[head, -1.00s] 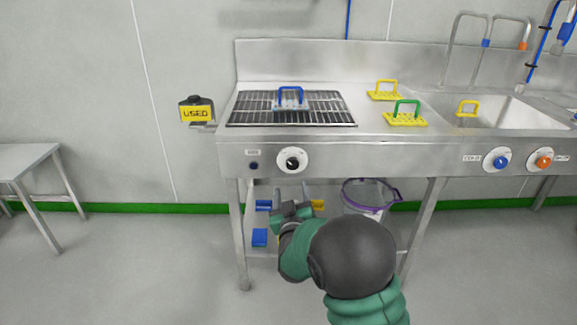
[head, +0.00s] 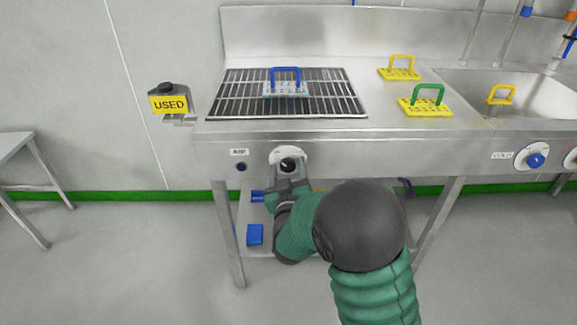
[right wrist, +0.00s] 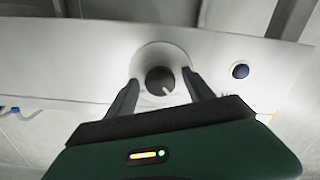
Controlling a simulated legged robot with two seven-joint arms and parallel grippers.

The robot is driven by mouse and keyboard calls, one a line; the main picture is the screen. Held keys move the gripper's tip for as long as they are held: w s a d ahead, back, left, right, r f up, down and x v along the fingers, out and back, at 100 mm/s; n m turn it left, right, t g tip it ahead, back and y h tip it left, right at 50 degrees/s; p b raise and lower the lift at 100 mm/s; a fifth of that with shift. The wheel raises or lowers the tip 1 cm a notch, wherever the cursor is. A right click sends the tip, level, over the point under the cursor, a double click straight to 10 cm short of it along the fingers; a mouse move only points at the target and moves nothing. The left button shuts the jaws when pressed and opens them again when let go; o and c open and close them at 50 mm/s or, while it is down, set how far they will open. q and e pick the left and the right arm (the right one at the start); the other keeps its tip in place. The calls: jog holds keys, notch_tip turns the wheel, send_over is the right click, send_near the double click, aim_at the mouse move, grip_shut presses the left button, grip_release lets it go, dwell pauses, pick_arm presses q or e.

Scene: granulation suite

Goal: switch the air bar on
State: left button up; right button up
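The air bar's black knob (head: 288,165) sits on a white round dial on the front panel of the steel bench, right of a label that seems to read AIR (head: 239,152). In the right wrist view the knob (right wrist: 160,80) has a pale pointer line toward its lower right. My right gripper (head: 288,176) is in front of the dial. In the wrist view its two fingers (right wrist: 161,88) are open, one on each side of the knob, with gaps showing between. The left gripper is not in view.
A dark blue button (right wrist: 240,71) is beside the dial. A slatted grate (head: 235,95) carries a blue-handled block (head: 285,88). Yellow plates with yellow (head: 400,73) and green handles (head: 427,106) stand right of it. A cold knob (head: 536,160) is farther right. A USED holder (head: 169,104) hangs left.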

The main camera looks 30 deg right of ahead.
jog(key=shift+a, duration=0.3)
jog(key=c, duration=0.4)
jog(key=shift+d, duration=0.3)
grip_shut()
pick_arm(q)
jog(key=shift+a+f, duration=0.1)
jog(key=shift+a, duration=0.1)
pick_arm(e)
jog(key=shift+a, duration=0.1)
